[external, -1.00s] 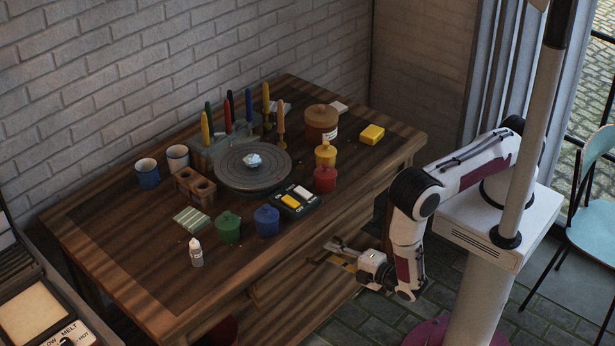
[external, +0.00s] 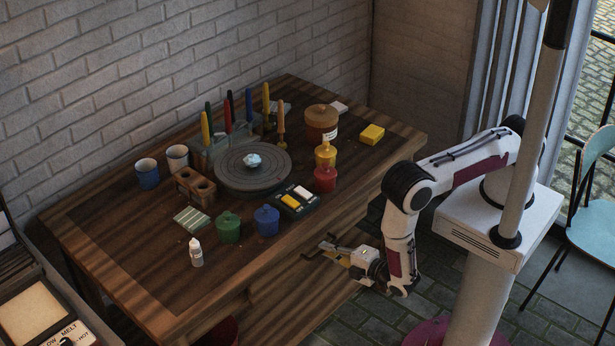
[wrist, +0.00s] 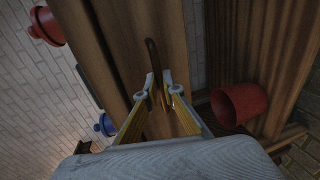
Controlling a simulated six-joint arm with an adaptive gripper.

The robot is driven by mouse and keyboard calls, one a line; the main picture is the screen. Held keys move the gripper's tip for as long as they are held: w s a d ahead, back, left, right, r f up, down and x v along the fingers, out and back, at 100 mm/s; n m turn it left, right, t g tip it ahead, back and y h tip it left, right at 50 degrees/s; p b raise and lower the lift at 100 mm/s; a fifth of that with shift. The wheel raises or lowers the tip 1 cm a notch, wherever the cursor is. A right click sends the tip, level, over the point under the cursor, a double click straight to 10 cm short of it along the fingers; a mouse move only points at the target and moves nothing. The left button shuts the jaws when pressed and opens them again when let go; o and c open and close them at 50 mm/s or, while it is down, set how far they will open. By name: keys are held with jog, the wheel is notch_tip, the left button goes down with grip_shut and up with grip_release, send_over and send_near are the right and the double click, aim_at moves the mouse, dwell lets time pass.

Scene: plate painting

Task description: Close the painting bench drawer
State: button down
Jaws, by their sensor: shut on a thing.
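The wooden painting bench (external: 120,262) fills the middle of the external view, with its drawer side facing my arm. My gripper (external: 325,248) is at that front side, below the tabletop edge. In the wrist view my gripper (wrist: 161,92) has its two fingers closed around a thin, curved brown drawer handle (wrist: 152,55). The handle stands against a brown wooden front (wrist: 118,45). In the external view the handle is mostly hidden by the fingers, and how far out the drawer stands is hard to tell.
Red (external: 325,180), blue (external: 266,221) and green (external: 228,228) pots stand near the bench's front edge, above my gripper. A round turntable (external: 230,180) is behind them. A red bucket (wrist: 238,104) shows low at right in the wrist view. Open tiled floor (external: 350,325) lies before the bench.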

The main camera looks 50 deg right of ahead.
jog(key=shift+x, duration=0.9)
jog(key=shift+r, duration=0.25)
jog(key=c, duration=2.2)
grip_release()
jog(key=shift+s, duration=0.15)
jog(key=shift+v, duration=5.85)
jog(key=shift+f, duration=0.1)
